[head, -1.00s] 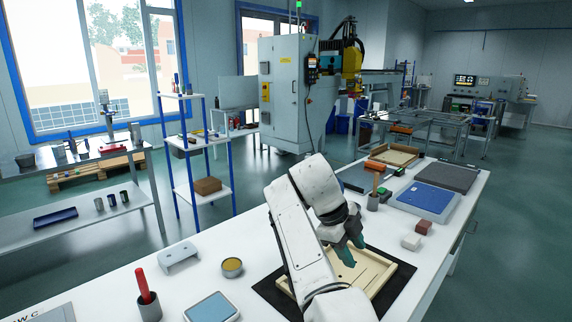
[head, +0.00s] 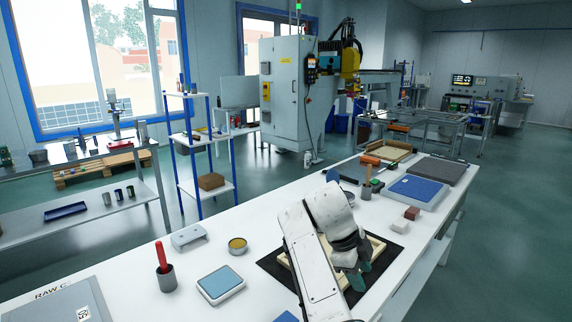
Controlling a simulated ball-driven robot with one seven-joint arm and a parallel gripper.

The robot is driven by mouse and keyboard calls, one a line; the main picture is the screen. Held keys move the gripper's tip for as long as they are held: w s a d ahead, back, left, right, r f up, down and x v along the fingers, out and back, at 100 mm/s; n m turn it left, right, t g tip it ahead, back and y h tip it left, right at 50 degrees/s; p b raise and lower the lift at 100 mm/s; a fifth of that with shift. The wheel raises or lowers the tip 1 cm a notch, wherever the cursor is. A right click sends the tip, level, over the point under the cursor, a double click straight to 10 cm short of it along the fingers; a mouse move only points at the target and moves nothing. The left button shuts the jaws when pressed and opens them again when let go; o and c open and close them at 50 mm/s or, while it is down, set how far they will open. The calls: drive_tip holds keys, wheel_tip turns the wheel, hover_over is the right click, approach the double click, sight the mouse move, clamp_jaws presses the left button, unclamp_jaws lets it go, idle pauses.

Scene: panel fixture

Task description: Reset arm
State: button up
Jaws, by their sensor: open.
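My gripper (head: 358,279), with dark green fingertips, is over the near right part of a light wooden panel frame (head: 376,247). The frame lies on a black mat (head: 272,264) on the white workbench. The gripper is open, and I see nothing held in it. My white arm comes up from the bottom edge and hides much of the frame and the mat's middle. I cannot tell whether the fingertips touch the frame or the mat.
A red-handled tool in a grey cup (head: 166,277), a blue-topped box (head: 220,284), a yellow-topped tin (head: 237,246) and a grey bracket (head: 189,236) stand left. Small blocks (head: 412,213), a blue pad (head: 418,191) and an orange-headed tool (head: 369,162) are beyond the frame.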

drive_tip(key=s+d+f+n+y, duration=0.1)
drive_tip(key=s+d+f+n, duration=0.25)
drive_tip(key=s+f, duration=0.3)
drive_tip(key=s+d+f+n+p, duration=0.1)
drive_tip(key=s+d+f+n, duration=0.25)
drive_tip(key=s+f, duration=0.3)
drive_tip(key=s+d+f+n+y, duration=0.1)
drive_tip(key=s+d+f+n, duration=0.2)
drive_tip(key=s+f+n, duration=0.3)
drive_tip(key=s+n+y+p, duration=0.1)
drive_tip(key=s+n, duration=0.9)
drive_tip(key=s, duration=1.7)
drive_tip(key=shift+s+d+n+y, duration=0.2)
drive_tip(key=shift+d+n+y, duration=0.15)
drive_tip(key=shift+y, duration=0.55)
